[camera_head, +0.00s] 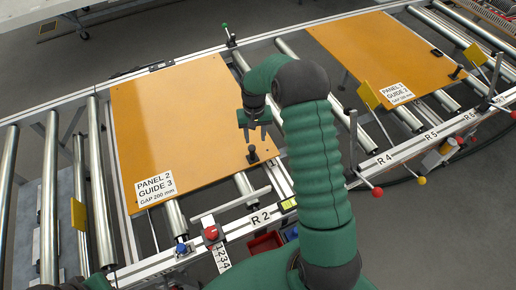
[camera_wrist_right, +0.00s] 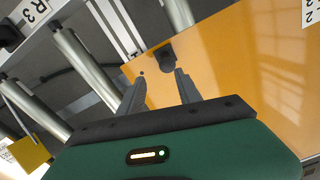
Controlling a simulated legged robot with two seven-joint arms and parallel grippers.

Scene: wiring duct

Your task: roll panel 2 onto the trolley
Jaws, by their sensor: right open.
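Panel 2 (camera_head: 180,110), an orange board labelled "PANEL 2 GUIDE 3 GAP 200 mm", lies flat on the rollers left of centre. A black knob (camera_head: 252,154) stands near its right front edge. My right gripper (camera_head: 254,136) is open and empty just beyond the knob in the head view. In the right wrist view, the two parted fingers (camera_wrist_right: 161,75) point toward the knob (camera_wrist_right: 163,57), with the orange panel (camera_wrist_right: 235,70) behind. My left gripper is not in view. I cannot tell which roller section is the trolley.
Panel 1 (camera_head: 375,50), also orange, lies on rollers at the upper right. Yellow flags (camera_head: 370,95) on rods and red-knobbed levers (camera_head: 377,191) line the front rail. Bare rollers (camera_head: 50,200) run at the left. A red knob (camera_head: 211,232) stands by the R 2 label.

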